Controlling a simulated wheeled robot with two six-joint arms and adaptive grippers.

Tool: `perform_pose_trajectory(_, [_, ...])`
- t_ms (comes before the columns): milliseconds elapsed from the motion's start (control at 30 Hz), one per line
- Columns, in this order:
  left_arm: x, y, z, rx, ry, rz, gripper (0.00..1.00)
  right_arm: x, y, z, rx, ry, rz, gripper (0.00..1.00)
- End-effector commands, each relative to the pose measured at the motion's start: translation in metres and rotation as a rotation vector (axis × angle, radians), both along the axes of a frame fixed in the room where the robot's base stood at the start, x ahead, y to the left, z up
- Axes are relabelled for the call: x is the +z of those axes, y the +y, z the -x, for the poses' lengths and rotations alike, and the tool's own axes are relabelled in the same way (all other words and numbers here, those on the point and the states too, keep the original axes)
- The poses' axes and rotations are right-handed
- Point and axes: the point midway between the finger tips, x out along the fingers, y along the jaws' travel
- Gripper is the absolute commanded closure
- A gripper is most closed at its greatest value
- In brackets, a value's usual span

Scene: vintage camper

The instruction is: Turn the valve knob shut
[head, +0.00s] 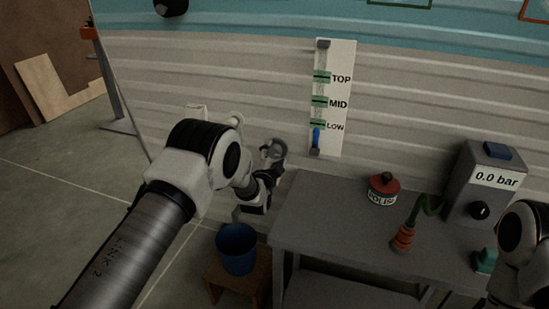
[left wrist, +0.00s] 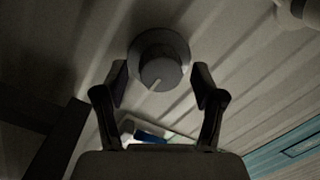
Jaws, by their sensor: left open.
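The valve knob (left wrist: 160,70) is a round dark grey knob with a pale pointer line, set on a round base on the ribbed wall. In the left wrist view it sits just beyond and between the fingers of my left gripper (left wrist: 160,82), which is open with a visible gap on each side. In the head view my left arm reaches to the wall left of the table, and its hand is partly hidden by its own links; I cannot clearly make out the knob there. My right gripper is not in view; only part of my right arm shows at the right edge.
A gauge strip (head: 343,60) marked TOP, MID and LOW is on the wall, its blue part near LOW. A blue bucket (head: 237,262) stands on a wooden stool. The grey table (head: 325,215) holds a red-topped can (head: 383,184) and a 0.0 bar box (head: 470,165).

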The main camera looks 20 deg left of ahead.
Motion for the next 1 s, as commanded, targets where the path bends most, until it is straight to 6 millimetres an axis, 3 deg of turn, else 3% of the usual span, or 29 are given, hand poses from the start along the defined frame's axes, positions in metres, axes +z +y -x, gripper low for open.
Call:
perform_pose_trajectory(233, [-0.0004, 0.0005, -0.0038, 0.000, 0.001, 0.000, 0.31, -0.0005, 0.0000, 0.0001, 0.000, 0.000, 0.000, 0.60])
perform_pose_trajectory(267, [-0.0004, 0.0004, -0.0037, 0.000, 0.001, 0.000, 0.34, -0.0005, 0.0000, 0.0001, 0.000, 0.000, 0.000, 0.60])
perform_pose_trajectory(400, [-0.0005, 0.0004, -0.0036, 0.000, 0.001, 0.000, 0.84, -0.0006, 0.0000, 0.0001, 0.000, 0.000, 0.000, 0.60])
perform_pose_trajectory(433, [-0.0005, 0.0004, -0.0036, 0.000, 0.001, 0.000, 0.91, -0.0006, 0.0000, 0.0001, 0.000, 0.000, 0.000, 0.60])
perform_pose_trajectory(1000, [0.0000, 0.0003, -0.0034, 0.000, 0.006, 0.111, 0.91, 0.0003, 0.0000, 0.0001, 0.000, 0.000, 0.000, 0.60])
